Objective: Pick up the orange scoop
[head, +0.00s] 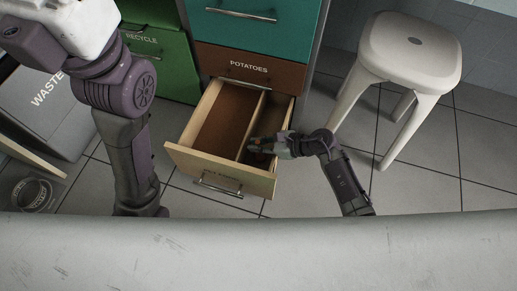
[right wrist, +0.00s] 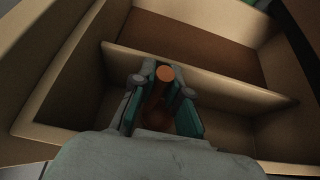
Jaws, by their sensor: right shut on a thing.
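The orange scoop (right wrist: 164,75) is in the right wrist view between the fingers of my right gripper (right wrist: 162,90). Its round orange end points up at the camera, and its lower part is dark and mostly hidden by the fingers. In the head view, my right gripper (head: 256,147) reaches from the right into the narrower right compartment of the open wooden drawer (head: 221,171). The gripper is shut on the scoop, beside the drawer's divider (right wrist: 200,78). My left arm shows, but its gripper does not.
The drawer's wider left compartment (head: 222,120) looks empty. Above it are a brown POTATOES drawer (head: 250,68) and a teal drawer front (head: 255,30). A white stool (head: 410,45) stands to the right. A grey WASTE bin (head: 55,110) is at left.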

